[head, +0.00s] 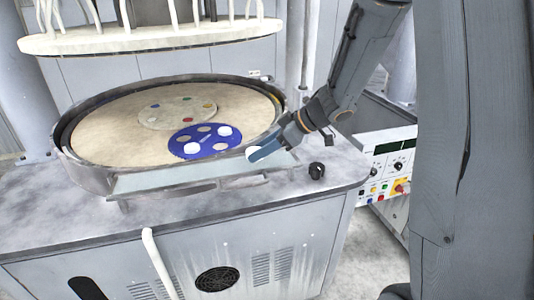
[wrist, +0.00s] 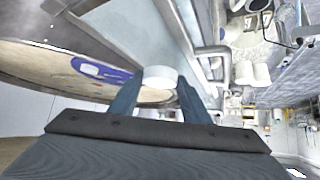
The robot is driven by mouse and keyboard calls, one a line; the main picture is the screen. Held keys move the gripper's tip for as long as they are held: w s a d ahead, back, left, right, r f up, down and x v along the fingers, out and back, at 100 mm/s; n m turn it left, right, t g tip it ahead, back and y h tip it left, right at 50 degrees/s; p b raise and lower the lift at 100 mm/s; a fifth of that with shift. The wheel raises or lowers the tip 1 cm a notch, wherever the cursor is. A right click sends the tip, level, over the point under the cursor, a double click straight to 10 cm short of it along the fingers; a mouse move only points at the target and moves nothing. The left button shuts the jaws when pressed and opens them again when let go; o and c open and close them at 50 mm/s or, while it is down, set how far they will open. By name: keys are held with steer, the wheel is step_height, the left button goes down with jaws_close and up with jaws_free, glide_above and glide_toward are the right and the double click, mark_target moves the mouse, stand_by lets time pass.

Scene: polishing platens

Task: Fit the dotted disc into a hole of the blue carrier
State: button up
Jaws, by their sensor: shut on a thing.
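The blue carrier (head: 207,139) lies on the tan platen and also shows in the wrist view (wrist: 112,73). Two white discs sit on it, one at its front left (head: 192,148) and one at its right (head: 223,131). Other holes show tan and look empty. My gripper (head: 256,154) is shut on a white disc (head: 252,154), which also shows between the blue fingers in the wrist view (wrist: 160,77). No dots can be made out on it. The held disc is to the right and front of the carrier, near the platen's rim, apart from the carrier.
A raised rim (head: 85,176) surrounds the platen, with a pale ledge (head: 180,178) in front. A black knob (head: 317,170) stands at the right. A large upper plate (head: 150,40) hangs behind.

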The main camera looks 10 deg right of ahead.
steer(key=shift+w+a, duration=1.5)
steer(key=shift+w, duration=1.4)
steer(key=shift+w+a, duration=1.45)
steer(key=shift+w, duration=1.5)
steer(key=shift+w+a, duration=1.5)
steer(key=shift+w, duration=1.4)
steer(key=shift+w+a+f+b, duration=0.1)
steer(key=shift+w+a+f, duration=0.1)
steer(key=shift+w+f, duration=0.35)
steer(key=shift+w+a+f+b, duration=0.1)
steer(key=shift+w+a+f, duration=0.2)
steer(key=shift+f, duration=0.4)
steer(key=shift+w+a+f+b, duration=0.1)
steer(key=shift+w+a+f, duration=0.05)
steer(key=shift+w+f, duration=0.4)
steer(key=shift+s+f, duration=0.15)
steer(key=shift+f, duration=1.35)
steer(key=shift+f, duration=0.25)
